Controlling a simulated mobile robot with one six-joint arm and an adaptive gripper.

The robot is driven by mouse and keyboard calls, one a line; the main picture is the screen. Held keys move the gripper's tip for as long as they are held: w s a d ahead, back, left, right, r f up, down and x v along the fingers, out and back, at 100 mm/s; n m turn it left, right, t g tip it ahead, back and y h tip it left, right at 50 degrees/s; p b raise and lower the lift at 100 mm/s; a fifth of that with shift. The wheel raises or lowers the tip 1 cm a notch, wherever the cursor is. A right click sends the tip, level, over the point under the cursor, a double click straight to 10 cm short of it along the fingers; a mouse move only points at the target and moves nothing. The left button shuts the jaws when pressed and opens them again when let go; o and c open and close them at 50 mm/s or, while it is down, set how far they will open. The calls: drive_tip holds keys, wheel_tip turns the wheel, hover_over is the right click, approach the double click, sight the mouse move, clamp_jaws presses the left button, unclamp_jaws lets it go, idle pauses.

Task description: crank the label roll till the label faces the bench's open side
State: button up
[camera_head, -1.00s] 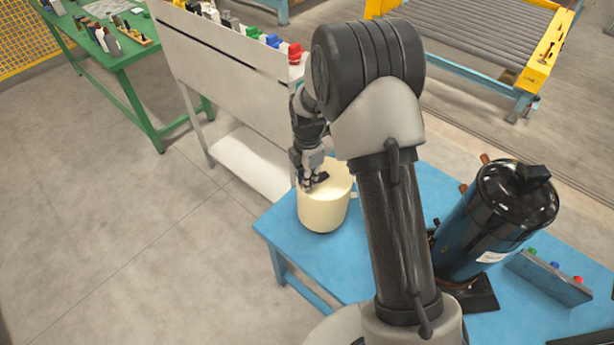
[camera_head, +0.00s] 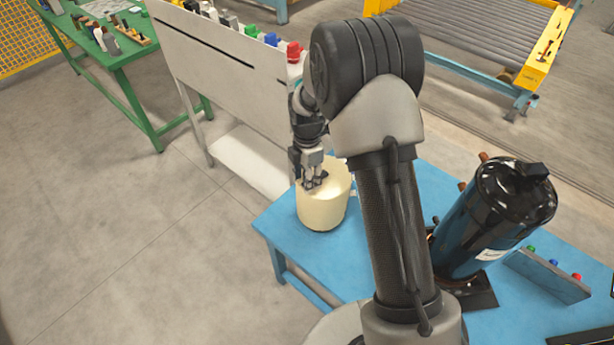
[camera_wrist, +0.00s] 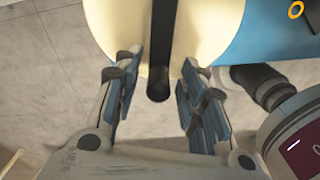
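The cream label roll (camera_head: 322,212) stands upright at the left end of the blue bench (camera_head: 290,250). No label shows on the side of the roll that I see. In the wrist view its pale top (camera_wrist: 210,25) carries a black crank bar (camera_wrist: 162,35) ending in a dark round knob (camera_wrist: 158,85). My gripper (camera_head: 316,184) is over the roll's top, pointing down. In the wrist view my gripper (camera_wrist: 158,100) is open, one finger on each side of the knob, with gaps visible between fingers and knob.
A dark blue and black compressor (camera_head: 490,220) stands on the bench to the right, with a button panel (camera_head: 547,275) beside it. A white panel stand (camera_head: 215,60) rises behind the roll. Open floor (camera_head: 130,250) lies left of the bench.

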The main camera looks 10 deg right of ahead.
drive_tip(key=shift+r, duration=0.1)
wheel_tip(320, 180, up, 12)
drive_tip(key=shift+f, duration=0.1)
idle(0.4)
drive_tip(key=s+r+m+t+b, duration=0.2)
drive_tip(key=s+r+m, duration=0.7)
drive_tip(key=s+r, duration=0.3)
drive_tip(key=s+m+t+b, duration=0.1)
drive_tip(key=s+m+t, duration=0.1)
drive_tip(key=s+m, duration=1)
drive_tip(key=s+d, duration=0.1)
drive_tip(key=s, duration=0.4)
drive_tip(key=shift+s+t, duration=0.3)
drive_tip(key=shift+s, duration=0.1)
drive_tip(key=shift+c, duration=0.4)
